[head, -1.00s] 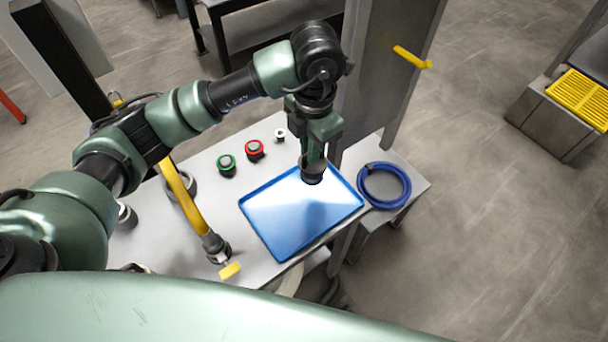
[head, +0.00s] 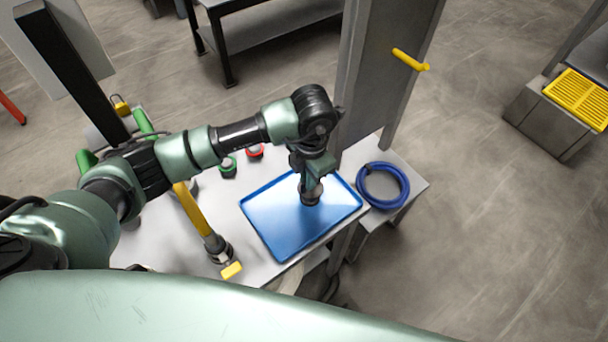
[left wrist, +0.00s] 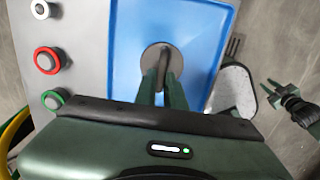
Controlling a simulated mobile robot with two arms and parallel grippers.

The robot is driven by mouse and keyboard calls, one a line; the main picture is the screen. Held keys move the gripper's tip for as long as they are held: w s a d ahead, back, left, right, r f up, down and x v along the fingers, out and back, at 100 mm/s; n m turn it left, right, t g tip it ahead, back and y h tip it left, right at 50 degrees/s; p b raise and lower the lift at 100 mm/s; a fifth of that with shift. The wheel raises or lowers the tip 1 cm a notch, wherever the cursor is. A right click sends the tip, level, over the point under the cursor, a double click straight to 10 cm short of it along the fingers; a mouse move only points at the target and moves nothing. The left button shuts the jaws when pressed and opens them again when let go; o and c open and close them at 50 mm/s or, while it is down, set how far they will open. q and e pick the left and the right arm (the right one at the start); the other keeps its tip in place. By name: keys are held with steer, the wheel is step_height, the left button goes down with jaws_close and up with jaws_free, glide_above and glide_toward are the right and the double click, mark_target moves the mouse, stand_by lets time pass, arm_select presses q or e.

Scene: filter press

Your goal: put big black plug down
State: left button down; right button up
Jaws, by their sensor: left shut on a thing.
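My left gripper (head: 311,188) points down over the blue tray (head: 268,222), shut on the big black plug (head: 309,201). The plug is low over the middle right part of the tray; I cannot tell whether it touches the tray floor. In the left wrist view the plug (left wrist: 149,56) shows as a dark round disc with a bar across it, and the fingers of my left gripper (left wrist: 163,84) close on that bar. The blue tray (left wrist: 121,60) lies beneath. My right gripper (left wrist: 273,92) shows at the right of the wrist view, fingers apart and empty.
A coiled blue hose (head: 383,203) lies right of the tray. A grey post (head: 372,75) rises behind the table. The rest of the tray is empty.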

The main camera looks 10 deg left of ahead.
arm_select(q)
steer(key=shift+f, duration=0.2)
steer(key=c, duration=1.5)
jaws_free()
steer(key=shift+r, duration=0.1)
steer(key=shift+r, duration=0.6)
step_height(320, 180, up, 11)
steer(key=b, duration=0.2)
steer(key=shift+s+d, duration=0.15)
steer(key=shift+s, duration=0.1)
